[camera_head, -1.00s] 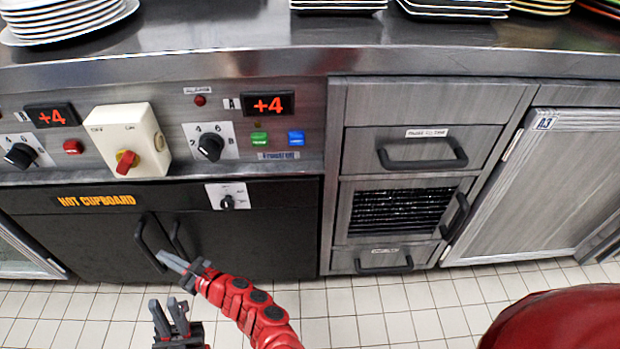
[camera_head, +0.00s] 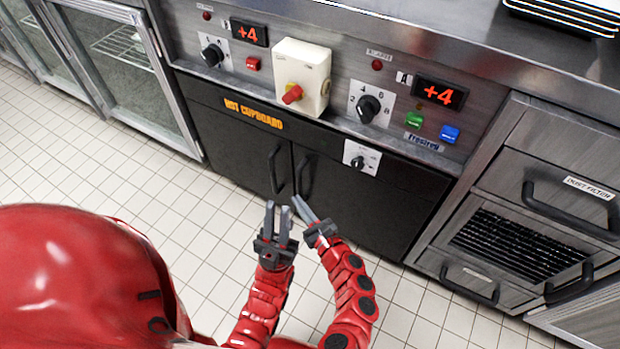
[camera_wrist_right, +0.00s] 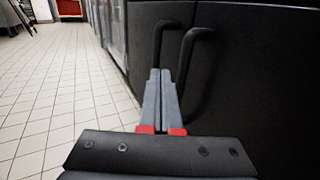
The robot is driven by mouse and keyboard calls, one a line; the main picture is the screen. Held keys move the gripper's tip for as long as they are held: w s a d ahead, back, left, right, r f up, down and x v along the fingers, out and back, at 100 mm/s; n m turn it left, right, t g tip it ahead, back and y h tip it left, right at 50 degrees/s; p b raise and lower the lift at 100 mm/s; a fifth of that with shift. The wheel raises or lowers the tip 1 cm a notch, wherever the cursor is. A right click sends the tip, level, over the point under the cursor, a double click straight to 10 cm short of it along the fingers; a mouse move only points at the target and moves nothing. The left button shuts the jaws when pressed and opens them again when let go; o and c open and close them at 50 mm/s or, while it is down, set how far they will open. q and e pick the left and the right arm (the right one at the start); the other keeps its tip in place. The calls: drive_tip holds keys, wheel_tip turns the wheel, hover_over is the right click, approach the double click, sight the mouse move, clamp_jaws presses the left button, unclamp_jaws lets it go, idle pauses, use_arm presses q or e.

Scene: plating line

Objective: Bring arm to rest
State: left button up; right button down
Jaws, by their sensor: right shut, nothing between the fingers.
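My right gripper (camera_head: 302,208) is in front of the black hot cupboard (camera_head: 228,138), near its two door handles. Its grey fingers are together and hold nothing. In the right wrist view the shut fingers (camera_wrist_right: 162,98) point toward the cupboard's dark handles (camera_wrist_right: 188,70); whether they touch cannot be told. My left gripper (camera_head: 277,222) is just left of the right one in the head view. Its two fingers are apart, with nothing between them.
A steel counter (camera_head: 450,40) runs above the control panel with its knobs. A drawer unit (camera_head: 520,240) stands at the right and a glass-door cabinet (camera_head: 130,75) at the left. The tiled floor (camera_head: 130,190) at the left is clear.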

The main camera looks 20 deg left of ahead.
drive_tip(key=p+v, duration=0.1)
drive_tip(key=v, duration=0.8)
drive_tip(key=shift+s+d, duration=0.2)
drive_tip(key=shift+d, duration=0.05)
